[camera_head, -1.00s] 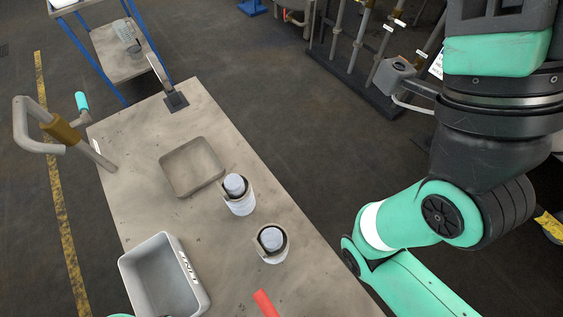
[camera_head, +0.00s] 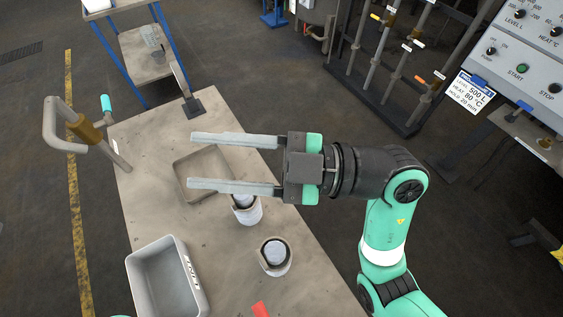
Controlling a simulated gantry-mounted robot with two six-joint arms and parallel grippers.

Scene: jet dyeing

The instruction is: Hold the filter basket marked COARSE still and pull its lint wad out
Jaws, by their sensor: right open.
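Two pale cylindrical filter baskets stand upright on the table, one filter basket (camera_head: 251,217) nearer the middle and another filter basket (camera_head: 276,270) closer to the front. I cannot read which is marked COARSE. Each holds a grey-blue lint wad; the front lint wad (camera_head: 275,251) shows clearly, and the other is partly hidden behind my lower finger. My right gripper (camera_head: 192,161) is open and empty, its long fingers pointing left above the table, over the shallow tray and the farther basket. My left gripper is not in view.
A grey bin (camera_head: 138,277) marked LINT stands at the front left. A shallow square tray (camera_head: 181,180) lies behind the baskets. A red item (camera_head: 260,309) lies at the bottom edge. A bent pipe handle (camera_head: 52,125) rises by the table's left edge.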

